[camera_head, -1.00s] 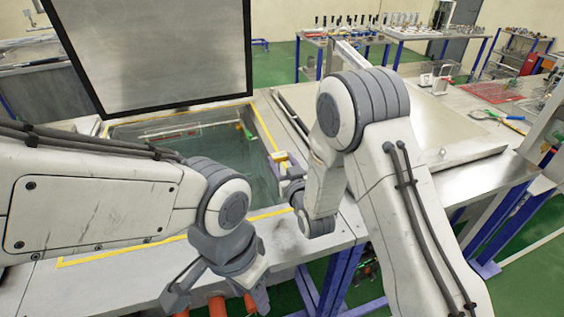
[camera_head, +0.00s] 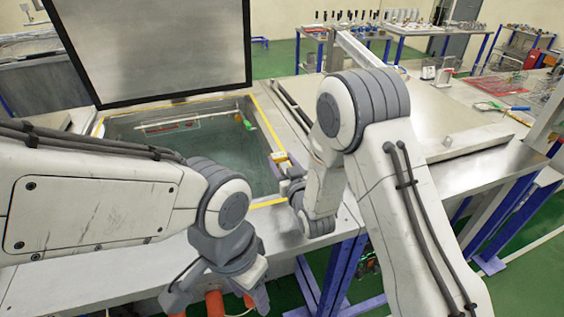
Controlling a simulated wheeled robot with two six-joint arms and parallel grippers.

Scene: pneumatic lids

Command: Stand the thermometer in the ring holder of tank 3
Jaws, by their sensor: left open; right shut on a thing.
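A tank with a yellow-edged rim (camera_head: 266,128) stands open in front of me, with greenish liquid inside. Its dark-framed lid (camera_head: 160,45) is raised. A pale rod with a green piece (camera_head: 248,124) shows at its far right corner; I cannot tell whether this is the ring holder. My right gripper (camera_head: 284,170) is at the tank's right rim, mostly hidden by its own wrist. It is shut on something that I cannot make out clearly. I cannot pick out the thermometer for sure.
A flat closed metal lid (camera_head: 430,115) with a knob covers the bench to the right. Another tank (camera_head: 40,70) is at the far left. Tables with small tools (camera_head: 400,28) stand at the back.

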